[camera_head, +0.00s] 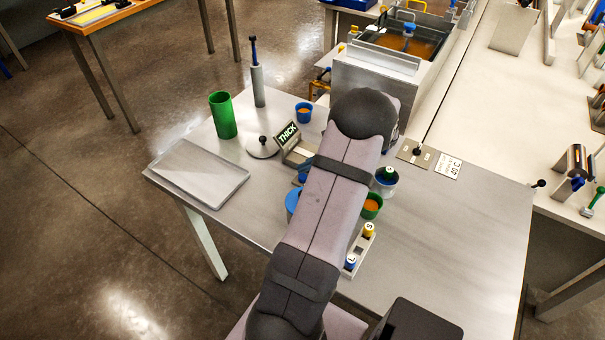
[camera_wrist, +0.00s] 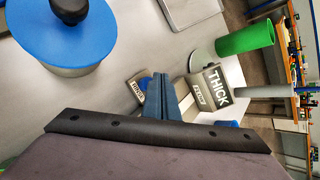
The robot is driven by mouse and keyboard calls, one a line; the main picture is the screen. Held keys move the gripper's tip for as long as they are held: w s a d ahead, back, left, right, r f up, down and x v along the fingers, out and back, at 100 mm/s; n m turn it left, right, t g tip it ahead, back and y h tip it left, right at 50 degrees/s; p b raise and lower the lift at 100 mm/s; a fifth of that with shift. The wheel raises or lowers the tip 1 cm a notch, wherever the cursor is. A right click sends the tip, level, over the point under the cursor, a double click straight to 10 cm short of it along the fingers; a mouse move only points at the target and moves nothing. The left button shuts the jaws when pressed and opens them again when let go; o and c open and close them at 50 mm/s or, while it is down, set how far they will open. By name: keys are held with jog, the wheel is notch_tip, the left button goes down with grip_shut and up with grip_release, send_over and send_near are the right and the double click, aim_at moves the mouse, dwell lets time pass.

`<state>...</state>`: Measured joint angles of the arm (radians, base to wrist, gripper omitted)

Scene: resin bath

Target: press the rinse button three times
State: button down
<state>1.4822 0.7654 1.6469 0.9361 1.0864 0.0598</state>
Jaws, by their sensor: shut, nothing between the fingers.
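My gripper (camera_wrist: 161,84) shows in the wrist view as two dark blue fingers pressed together, with nothing between them. A small plate with a white label (camera_wrist: 138,90) lies just left of the fingertips. Its small lettering is hard to read, but it looks like the rinse label. The button itself is not clearly visible; the fingers may hide it. I cannot tell whether the fingertips touch it. Right of the fingers stands the THICK display (camera_wrist: 217,82), which also shows in the head view (camera_head: 288,134).
A blue lid with a black knob (camera_wrist: 62,32) is at upper left in the wrist view. The table's front right is clear.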

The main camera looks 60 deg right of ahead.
jog(key=shift+r, duration=0.1)
dwell(0.3)
jog(key=shift+r+p, duration=1.8)
jog(key=shift+r, duration=0.65)
dwell(0.8)
notch_tip(320, 180, up, 4)
jog(key=p, duration=0.4)
jog(key=shift+f+p, duration=0.1)
jog(key=shift+p, duration=0.2)
jog(key=shift+f, duration=0.1)
jog(key=shift+f+b, duration=3.2)
jog(key=shift+f, duration=1.15)
jog(key=shift+f, duration=0.1)
